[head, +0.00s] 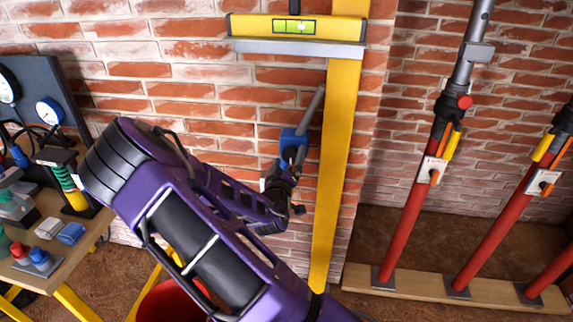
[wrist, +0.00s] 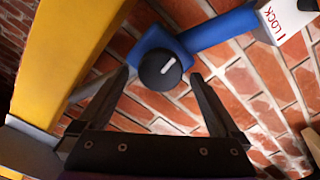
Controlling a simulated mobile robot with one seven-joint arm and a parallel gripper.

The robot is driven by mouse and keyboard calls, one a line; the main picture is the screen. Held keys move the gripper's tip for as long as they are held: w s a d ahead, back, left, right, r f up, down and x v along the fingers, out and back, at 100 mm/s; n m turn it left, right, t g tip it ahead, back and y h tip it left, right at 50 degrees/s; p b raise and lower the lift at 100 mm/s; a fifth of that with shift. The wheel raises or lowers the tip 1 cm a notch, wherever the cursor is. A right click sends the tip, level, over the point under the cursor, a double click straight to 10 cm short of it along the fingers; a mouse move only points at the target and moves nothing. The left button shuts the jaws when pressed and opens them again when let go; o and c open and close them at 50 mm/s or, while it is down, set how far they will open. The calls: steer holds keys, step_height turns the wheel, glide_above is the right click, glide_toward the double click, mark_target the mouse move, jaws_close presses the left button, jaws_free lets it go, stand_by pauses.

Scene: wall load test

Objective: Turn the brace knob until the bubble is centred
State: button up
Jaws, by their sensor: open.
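The brace runs along the brick wall beside a yellow post. Its blue body (head: 293,143) shows in the head view above my gripper (head: 284,188). In the wrist view, the round black knob (wrist: 160,70) with a white pointer mark sits on the blue body (wrist: 150,42). My gripper (wrist: 159,75) is open, its fingertips on either side of the knob in the picture; contact cannot be told. The yellow level (head: 340,27) lies across the top of the post. Its green vial (head: 294,26) shows a pale bubble that looks right of the middle, but it is small.
The yellow post (head: 337,160) stands close beside the brace. A white "LOCK" tag (wrist: 285,20) hangs at the upper right in the wrist view. Red props (head: 410,220) stand on a plank at right. A workbench (head: 75,262) with gauges is at left, and a red bucket (head: 165,305) is below.

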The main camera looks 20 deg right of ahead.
steer(key=p+v, duration=0.2)
steer(key=v, duration=1.5)
steer(key=shift+a+p, duration=0.2)
steer(key=shift+p, duration=0.2)
steer(key=shift+s, duration=0.15)
